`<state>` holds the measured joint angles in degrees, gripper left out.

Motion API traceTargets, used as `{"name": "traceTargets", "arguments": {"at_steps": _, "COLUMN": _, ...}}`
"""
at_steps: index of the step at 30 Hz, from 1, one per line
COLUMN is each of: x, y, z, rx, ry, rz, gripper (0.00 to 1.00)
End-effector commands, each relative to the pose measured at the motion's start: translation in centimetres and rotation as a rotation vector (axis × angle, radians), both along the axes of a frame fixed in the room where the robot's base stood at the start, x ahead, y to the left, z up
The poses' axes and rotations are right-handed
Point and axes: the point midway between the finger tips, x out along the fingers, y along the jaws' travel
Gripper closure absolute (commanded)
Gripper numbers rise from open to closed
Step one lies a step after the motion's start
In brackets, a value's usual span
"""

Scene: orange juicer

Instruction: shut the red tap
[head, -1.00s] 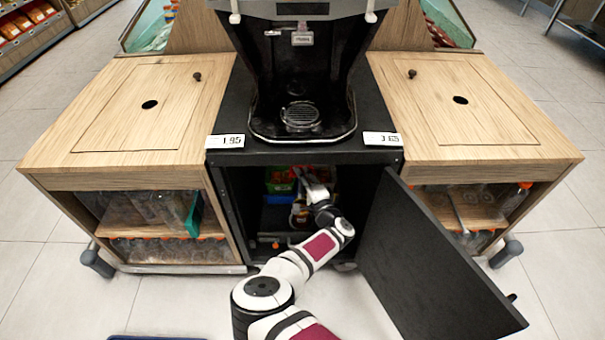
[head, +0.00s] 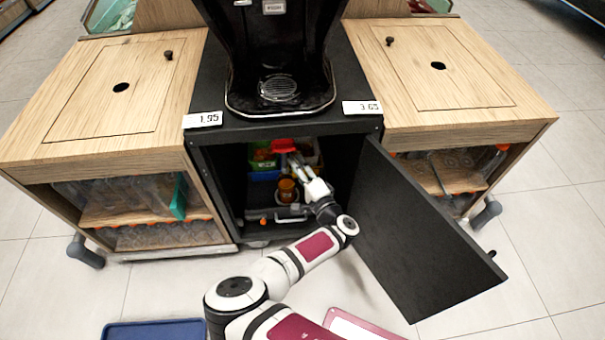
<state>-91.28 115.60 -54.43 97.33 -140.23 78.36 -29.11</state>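A bright red piece (head: 284,145), which looks like the red tap, shows near the top of the opening of the black cabinet (head: 212,182). It is small, and its setting cannot be made out. My gripper (head: 294,160) reaches into the cabinet from the front right, with its tip just below and right of the red piece. I cannot tell whether they touch. The fingers are too small to tell open from shut. An amber-brown container (head: 287,190) stands below and left of my gripper.
The black door (head: 425,235) stands open to the right of my arm. Green and blue bins (head: 263,165) sit inside the cabinet at the left. Wooden counters (head: 120,90) flank it. A blue tray (head: 150,330) lies at the bottom left.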

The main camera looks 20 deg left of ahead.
Motion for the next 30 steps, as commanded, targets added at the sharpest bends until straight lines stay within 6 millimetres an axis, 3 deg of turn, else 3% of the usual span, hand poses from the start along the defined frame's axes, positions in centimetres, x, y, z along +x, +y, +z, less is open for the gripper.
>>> {"name": "traceTargets", "arguments": {"at_steps": 9, "x": -1.7, "y": -2.4, "z": 0.0, "rx": 0.000, "ry": 0.000, "rz": 0.000, "gripper": 0.68}}
{"name": "traceTargets", "arguments": {"at_steps": 30, "x": -1.7, "y": -2.4, "z": 0.0, "rx": 0.001, "ry": 0.001, "rz": 0.000, "gripper": 0.68}}
